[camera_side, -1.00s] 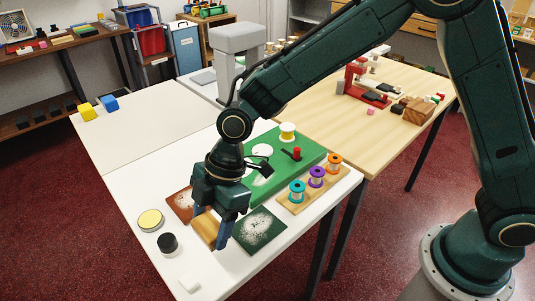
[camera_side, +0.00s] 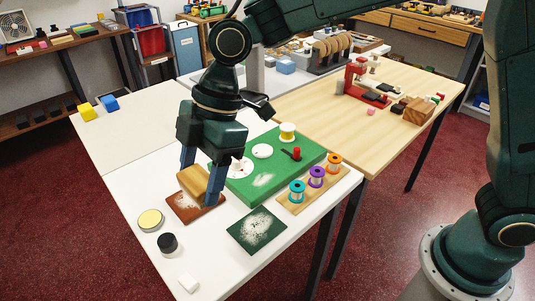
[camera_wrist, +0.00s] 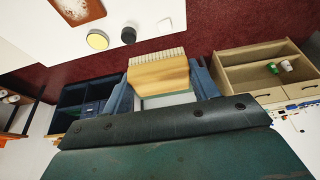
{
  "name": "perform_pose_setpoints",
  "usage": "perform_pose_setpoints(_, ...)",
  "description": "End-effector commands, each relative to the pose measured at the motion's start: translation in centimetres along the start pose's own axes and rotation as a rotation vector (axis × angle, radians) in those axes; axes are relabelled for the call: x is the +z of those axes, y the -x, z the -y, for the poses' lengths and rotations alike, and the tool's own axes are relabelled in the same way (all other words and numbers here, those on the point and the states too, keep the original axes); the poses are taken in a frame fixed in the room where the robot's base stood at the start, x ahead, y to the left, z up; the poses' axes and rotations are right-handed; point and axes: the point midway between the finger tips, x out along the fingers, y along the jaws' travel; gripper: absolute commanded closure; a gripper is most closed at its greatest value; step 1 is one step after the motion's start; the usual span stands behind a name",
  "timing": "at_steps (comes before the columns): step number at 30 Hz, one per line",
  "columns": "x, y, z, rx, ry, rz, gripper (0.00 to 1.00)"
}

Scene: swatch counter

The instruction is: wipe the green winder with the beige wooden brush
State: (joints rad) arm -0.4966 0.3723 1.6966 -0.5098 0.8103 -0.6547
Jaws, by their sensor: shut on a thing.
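The green winder (camera_side: 300,165) is a flat green board with white discs, a yellow spool (camera_side: 287,131), a red knob (camera_side: 297,153) and a pale dusty smear (camera_side: 263,180) on its front part. My gripper (camera_side: 204,177) is shut on the beige wooden brush (camera_side: 191,181), left of the winder and apart from it. In the side view the brush overlaps the brown swatch (camera_side: 181,209); I cannot tell whether it touches it. In the wrist view the brush (camera_wrist: 160,77) sits between my fingers, its pale bristles facing the top of the picture.
A dark green swatch (camera_side: 236,242) with white powder lies in front. A wooden rack (camera_side: 290,207) with teal, purple and orange spools stands at right.

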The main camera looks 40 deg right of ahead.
Motion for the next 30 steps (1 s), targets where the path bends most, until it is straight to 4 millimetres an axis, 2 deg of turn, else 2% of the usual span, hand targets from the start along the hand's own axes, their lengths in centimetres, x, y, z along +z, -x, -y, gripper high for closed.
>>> perform_pose_setpoints(9, 0.0, 0.0, 0.0, 0.0, 0.001, 0.0, 0.63)
perform_pose_setpoints(10, 0.0, 0.0, 0.0, 0.0, 0.001, 0.0, 0.46)
perform_pose_setpoints(12, 0.0, 0.0, 0.0, 0.0, 0.001, 0.0, 0.59)
perform_pose_setpoints(20, 0.6, -0.1, -0.4, 0.0, 0.0, 0.002, 0.59)
perform_pose_setpoints(26, 3.0, -0.1, -1.9, 0.002, -0.005, 0.008, 0.59)
perform_pose_setpoints(30, 6.0, -0.1, -3.5, 0.001, -0.007, 0.013, 0.59)
